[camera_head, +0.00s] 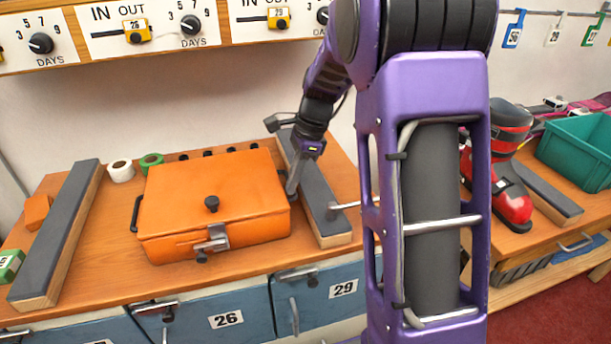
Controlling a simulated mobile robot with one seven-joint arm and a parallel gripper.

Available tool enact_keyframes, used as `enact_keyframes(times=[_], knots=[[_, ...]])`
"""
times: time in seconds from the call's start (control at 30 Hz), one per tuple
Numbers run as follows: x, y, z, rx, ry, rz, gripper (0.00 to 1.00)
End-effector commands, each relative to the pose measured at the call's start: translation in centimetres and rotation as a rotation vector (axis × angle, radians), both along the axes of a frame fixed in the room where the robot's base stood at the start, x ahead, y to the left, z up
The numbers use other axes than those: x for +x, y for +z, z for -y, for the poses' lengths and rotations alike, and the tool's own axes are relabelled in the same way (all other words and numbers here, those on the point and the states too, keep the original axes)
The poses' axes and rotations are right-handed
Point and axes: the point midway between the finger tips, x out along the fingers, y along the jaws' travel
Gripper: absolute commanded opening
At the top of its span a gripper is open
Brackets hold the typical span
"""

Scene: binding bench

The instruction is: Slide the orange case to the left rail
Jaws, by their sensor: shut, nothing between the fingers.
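The orange case (212,192) lies flat and closed on the wooden bench, with a dark knob on its lid, a metal latch at the front and a dark handle on its left side. The left rail (62,228) is a long grey-topped wooden bar; bare bench shows between it and the case. The right rail (318,203) runs close along the case's right side. My gripper (292,190) is shut and empty, pointing down at the case's right side, between case and right rail. I cannot tell whether its tips touch the case.
A white tape roll (121,171) and a green one (151,161) stand behind the gap left of the case. An orange block (37,211) and a green box (10,266) lie beyond the left rail. A red-black boot (510,195) and teal crate (580,150) stand at right.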

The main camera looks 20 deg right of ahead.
Motion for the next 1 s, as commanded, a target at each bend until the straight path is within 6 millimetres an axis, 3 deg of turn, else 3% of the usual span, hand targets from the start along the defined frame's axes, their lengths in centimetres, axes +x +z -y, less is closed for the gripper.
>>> enact_keyframes(times=[0.43,0.53,0.9,1.0], knots=[[0.0,0.1,-0.6,0.0,0.0,0.0,0.0],[0.0,0.3,-1.6,0.0,0.002,0.0,0.0],[0.0,0.5,-11.7,0.001,0.007,-0.003,0.0],[0.1,0.4,-13.6,0.001,0.005,-0.002,0.0]])
